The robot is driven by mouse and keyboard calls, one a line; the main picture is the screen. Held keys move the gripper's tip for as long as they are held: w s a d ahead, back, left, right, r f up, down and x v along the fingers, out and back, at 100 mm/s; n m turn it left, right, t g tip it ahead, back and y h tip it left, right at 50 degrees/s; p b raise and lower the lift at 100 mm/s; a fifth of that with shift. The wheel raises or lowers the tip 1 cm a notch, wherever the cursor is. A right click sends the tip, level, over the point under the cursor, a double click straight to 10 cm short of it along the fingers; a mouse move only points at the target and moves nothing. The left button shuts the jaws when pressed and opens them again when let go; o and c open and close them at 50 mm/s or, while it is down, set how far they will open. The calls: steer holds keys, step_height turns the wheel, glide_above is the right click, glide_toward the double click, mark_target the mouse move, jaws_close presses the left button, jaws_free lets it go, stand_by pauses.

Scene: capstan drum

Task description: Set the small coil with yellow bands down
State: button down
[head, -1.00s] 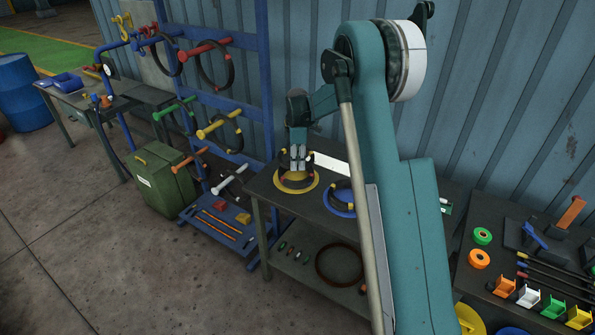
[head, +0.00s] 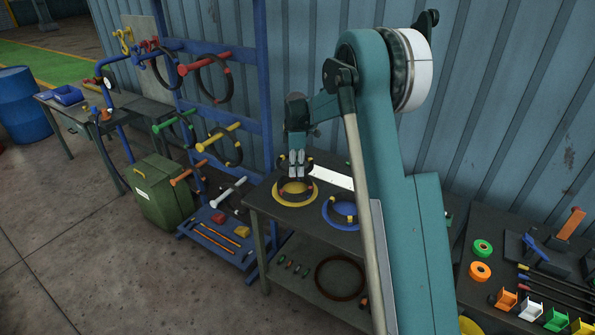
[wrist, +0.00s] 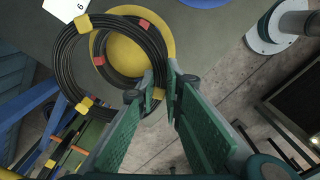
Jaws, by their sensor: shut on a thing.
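The small black coil with yellow bands (wrist: 65,62) fills the left of the wrist view. My gripper (wrist: 162,84) is shut on its right edge, by a yellow band. The coil overlaps a yellow disc (wrist: 150,48) on the table and a black coil with red bands (wrist: 98,59) on that disc. I cannot tell whether the held coil touches them. In the head view, my gripper (head: 296,172) points down just above the yellow disc (head: 282,200); the held coil is small and partly hidden there.
A blue disc with a coil (head: 340,221) lies right of the yellow disc on the dark table (head: 272,212). A white card (head: 331,177) lies behind. A blue rack with pegs and hung coils (head: 233,110) stands to the left. My arm hides the table's right side.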

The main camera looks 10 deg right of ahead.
steer(key=s+d+r+n+p, duration=0.1)
steer(key=s+d+p, duration=0.1)
steer(key=s+d, duration=1.7)
steer(key=shift+s+d+r+n, duration=0.3)
steer(key=shift+s+d+r, duration=0.05)
steer(key=shift+d, duration=0.2)
steer(key=shift+f+p, duration=0.4)
steer(key=shift+f, duration=2.75)
steer(key=shift+f, duration=1.9)
